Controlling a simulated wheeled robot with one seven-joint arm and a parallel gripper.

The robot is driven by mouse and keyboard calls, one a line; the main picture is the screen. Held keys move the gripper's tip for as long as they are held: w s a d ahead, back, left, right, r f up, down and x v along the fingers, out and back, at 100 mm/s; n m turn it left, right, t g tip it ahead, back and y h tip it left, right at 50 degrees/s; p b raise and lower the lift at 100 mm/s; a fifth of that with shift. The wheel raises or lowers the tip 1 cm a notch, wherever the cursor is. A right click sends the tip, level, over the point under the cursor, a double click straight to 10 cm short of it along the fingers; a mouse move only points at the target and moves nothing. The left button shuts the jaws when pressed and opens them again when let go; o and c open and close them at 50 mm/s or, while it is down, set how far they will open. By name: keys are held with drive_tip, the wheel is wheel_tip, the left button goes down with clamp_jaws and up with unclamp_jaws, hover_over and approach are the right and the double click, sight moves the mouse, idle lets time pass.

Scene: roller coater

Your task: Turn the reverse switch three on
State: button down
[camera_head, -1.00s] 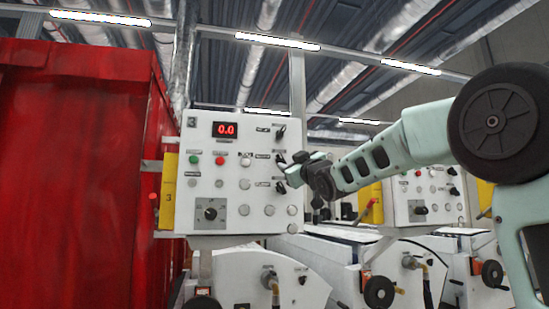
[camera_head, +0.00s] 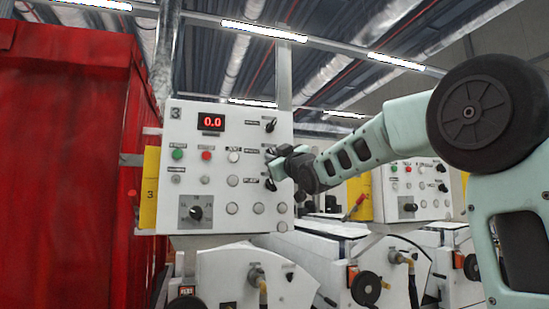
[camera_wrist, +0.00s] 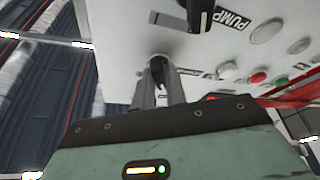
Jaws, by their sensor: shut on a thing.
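The white control panel (camera_head: 215,217) marked 3 has a column of black lever switches at its right edge. The top switch (camera_head: 271,125) tilts. The bottom switch (camera_head: 270,184) sits below my gripper, and it shows in the wrist view (camera_wrist: 200,14) next to a PUMP label. My gripper (camera_head: 275,163) is at the middle of the column. In the wrist view my gripper (camera_wrist: 160,92) is shut on the middle black switch (camera_wrist: 158,68), with a finger on each side. The fingers hide part of this switch, and its label is too small to read.
A red wall-like cabinet (camera_head: 65,170) stands left of the panel, with a yellow plate (camera_head: 149,188) between. A red display (camera_head: 211,122), buttons and a dial (camera_head: 196,213) fill the panel. White machines (camera_head: 250,280) stand below. A similar panel (camera_head: 412,190) stands behind my arm.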

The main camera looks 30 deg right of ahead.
drive_tip(key=shift+f+b, duration=0.15)
drive_tip(key=shift+b, duration=0.2)
drive_tip(key=shift+w+a+r+m+g+h+b, duration=0.15)
drive_tip(key=shift+m+g+h+b, duration=0.35)
drive_tip(key=shift+m+h, duration=1.7)
drive_tip(key=shift+s+a+m+g+h+b, duration=0.15)
drive_tip(key=shift+m+g+h+b, duration=0.35)
drive_tip(key=shift+m, duration=3.1)
drive_tip(key=shift+w+a+r+m+g+h+b, duration=0.25)
drive_tip(key=shift+m+h+b, duration=0.4)
drive_tip(key=shift+m+h, duration=1.6)
drive_tip(key=shift+s+d+f+m+y, duration=0.15)
drive_tip(key=shift+f+m+y, duration=0.1)
drive_tip(key=shift+m+y, duration=0.5)
drive_tip(key=c, duration=1.4)
unclamp_jaws()
drive_tip(key=shift+c, duration=0.2)
